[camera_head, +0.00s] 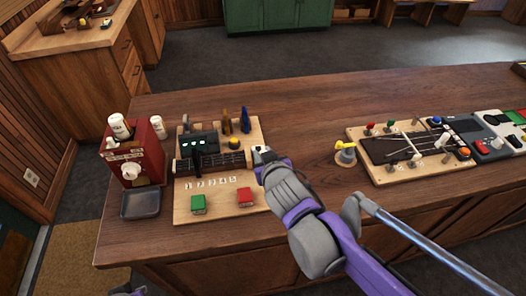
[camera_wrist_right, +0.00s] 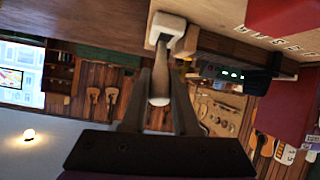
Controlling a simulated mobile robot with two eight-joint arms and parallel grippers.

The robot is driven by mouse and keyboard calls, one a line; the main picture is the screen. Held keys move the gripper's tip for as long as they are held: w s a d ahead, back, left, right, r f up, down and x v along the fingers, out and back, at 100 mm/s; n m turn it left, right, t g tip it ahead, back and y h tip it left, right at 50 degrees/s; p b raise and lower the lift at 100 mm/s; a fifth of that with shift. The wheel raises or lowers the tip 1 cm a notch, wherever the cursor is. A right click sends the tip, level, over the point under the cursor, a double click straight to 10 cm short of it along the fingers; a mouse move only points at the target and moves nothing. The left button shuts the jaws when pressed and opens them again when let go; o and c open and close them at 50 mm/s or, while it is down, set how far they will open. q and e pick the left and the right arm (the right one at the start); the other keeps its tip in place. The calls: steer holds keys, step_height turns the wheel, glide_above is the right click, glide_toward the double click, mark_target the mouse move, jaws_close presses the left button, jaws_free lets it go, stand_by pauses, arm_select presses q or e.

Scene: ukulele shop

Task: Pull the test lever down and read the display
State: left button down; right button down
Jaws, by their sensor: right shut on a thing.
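The wooden test board (camera_head: 215,215) lies on the counter's left part. A dark display box (camera_head: 203,140) with lit green characters stands at its back left; the characters are too small to read. The display also shows in the right wrist view (camera_wrist_right: 232,74). The test lever sits at the board's right edge, mostly hidden by my right gripper (camera_head: 262,158) in the head view. In the right wrist view, its white mount (camera_wrist_right: 168,28) and short handle (camera_wrist_right: 160,88) show. My right gripper's fingers (camera_wrist_right: 162,72) are shut on the handle.
A red dispenser (camera_head: 134,155) with white bottles and a dark tray (camera_head: 140,203) stand left of the board.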

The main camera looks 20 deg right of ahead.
stand_by(0.3)
steer(key=c, duration=0.7)
jaws_free()
arm_select(q)
steer(key=shift+w+r+p, duration=0.3)
steer(key=shift+r+p, duration=0.35)
steer(key=shift+r, duration=0.2)
arm_select(e)
steer(key=v, duration=1)
steer(key=shift+s+a+r, duration=0.1)
steer(key=shift+s+r, duration=0.05)
steer(key=shift+s, duration=0.2)
